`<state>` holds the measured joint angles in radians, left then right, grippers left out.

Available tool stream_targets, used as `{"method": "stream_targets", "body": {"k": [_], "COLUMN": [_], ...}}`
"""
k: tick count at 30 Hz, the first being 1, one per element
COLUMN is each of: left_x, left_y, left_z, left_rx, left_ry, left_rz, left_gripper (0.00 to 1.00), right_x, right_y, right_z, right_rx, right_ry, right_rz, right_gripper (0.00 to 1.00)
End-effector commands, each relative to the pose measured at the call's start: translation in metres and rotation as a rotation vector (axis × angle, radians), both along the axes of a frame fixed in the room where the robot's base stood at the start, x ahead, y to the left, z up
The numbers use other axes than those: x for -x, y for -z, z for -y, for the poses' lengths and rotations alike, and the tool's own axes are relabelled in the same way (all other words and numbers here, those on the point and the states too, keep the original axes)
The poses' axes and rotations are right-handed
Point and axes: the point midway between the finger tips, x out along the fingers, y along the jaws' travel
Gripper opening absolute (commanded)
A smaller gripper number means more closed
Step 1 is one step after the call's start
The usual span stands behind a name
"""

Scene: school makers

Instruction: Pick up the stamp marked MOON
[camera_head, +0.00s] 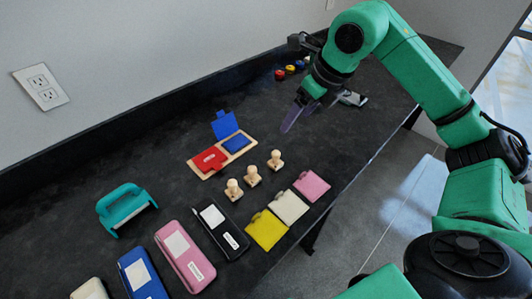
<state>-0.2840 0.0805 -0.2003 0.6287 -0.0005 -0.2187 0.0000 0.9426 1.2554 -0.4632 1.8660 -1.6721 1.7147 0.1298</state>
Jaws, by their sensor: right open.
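Three small wooden stamps stand upright in a slanting row on the dark bench: a near one (233,189), a middle one (253,175) and a far one (276,160). I cannot read a MOON mark on any of them from here. My right gripper (297,114) is open and empty, above the bench beyond the far stamp and apart from all three. Its purple finger points down and left. My left gripper is not in view.
A wooden tray (199,173) holds a red pad and an open blue pad. Yellow, cream and pink pieces (312,186) lie right of the stamps. Several labelled cases (186,262) and a teal handled tool (126,207) lie nearer.

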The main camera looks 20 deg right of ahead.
Motion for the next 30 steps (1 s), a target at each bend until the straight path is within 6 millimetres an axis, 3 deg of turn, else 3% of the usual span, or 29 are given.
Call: {"method": "stream_targets", "body": {"k": [1,3,11,16,22,30], "left_x": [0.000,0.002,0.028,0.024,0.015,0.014], "left_y": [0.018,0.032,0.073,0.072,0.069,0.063], "left_z": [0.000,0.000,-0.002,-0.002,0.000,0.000], "left_rx": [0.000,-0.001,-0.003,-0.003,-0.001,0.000], "left_ry": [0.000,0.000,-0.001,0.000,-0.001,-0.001], "left_rz": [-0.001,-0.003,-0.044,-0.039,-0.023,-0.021], "left_gripper": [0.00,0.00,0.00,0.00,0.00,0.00], "right_x": [0.000,0.000,0.001,-0.005,-0.023,-0.037], "right_y": [0.018,0.031,0.070,0.086,0.133,0.170], "right_z": [0.000,0.000,-0.001,-0.003,-0.010,-0.015], "right_rx": [0.000,-0.001,-0.002,-0.002,-0.004,-0.002], "right_ry": [-0.001,-0.001,-0.002,-0.002,-0.004,-0.002], "right_rz": [0.000,0.000,0.000,-0.003,-0.004,-0.003], "right_gripper": [0.82,0.82,0.82,0.82,0.82,0.82]}}
